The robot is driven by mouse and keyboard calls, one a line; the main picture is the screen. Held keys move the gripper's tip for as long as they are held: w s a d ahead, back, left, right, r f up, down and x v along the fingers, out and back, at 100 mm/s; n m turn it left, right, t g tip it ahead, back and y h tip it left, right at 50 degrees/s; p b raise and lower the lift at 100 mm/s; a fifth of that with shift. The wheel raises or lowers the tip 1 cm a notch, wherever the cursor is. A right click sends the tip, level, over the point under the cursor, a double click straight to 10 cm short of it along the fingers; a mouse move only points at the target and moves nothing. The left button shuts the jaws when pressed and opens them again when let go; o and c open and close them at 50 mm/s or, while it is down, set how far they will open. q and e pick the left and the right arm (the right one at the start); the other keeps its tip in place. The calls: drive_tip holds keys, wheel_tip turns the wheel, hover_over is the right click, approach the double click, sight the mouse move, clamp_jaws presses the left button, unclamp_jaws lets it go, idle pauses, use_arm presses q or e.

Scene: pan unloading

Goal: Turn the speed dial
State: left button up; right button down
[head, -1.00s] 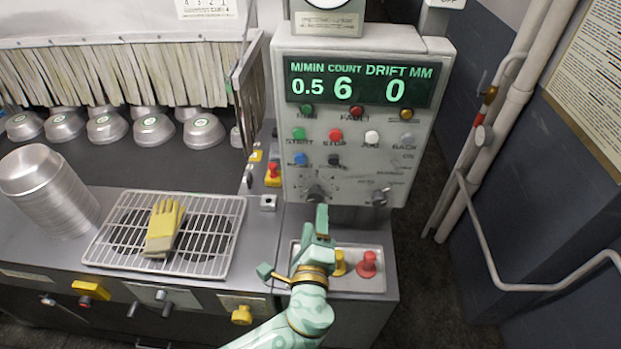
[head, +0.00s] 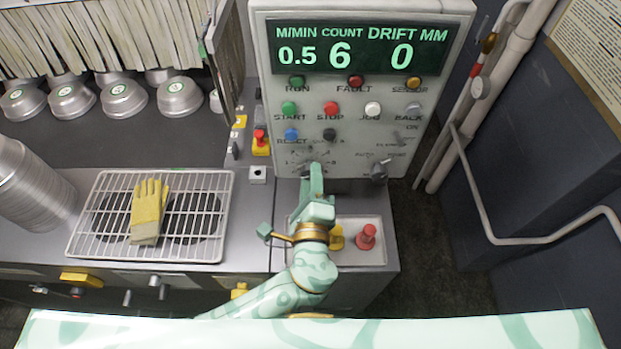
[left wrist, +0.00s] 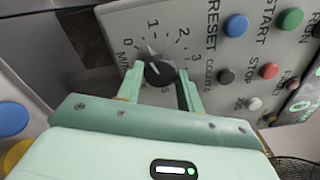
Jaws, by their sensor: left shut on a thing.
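The speed dial (left wrist: 160,72) is a round black knob with a white pointer, on a scale from 0 to 3 in the left wrist view. In the head view my left gripper (head: 312,172) reaches up to the bottom left of the control panel (head: 262,60) and hides most of the dial. The display (head: 360,47) reads 0.5 M/MIN, count 6 and drift 0. My right gripper is not in view.
Coloured buttons, including a blue one (head: 291,134), sit just above the dial. A second knob (head: 379,172) is to its right. A rack (head: 88,222) with a glove (head: 148,210) and stacked pans (head: 28,190) lie left.

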use_arm(q)
drive_tip(key=n+b, duration=0.4)
drive_tip(key=b, duration=0.2)
drive_tip(key=shift+n, duration=0.4)
drive_tip(key=o, duration=1)
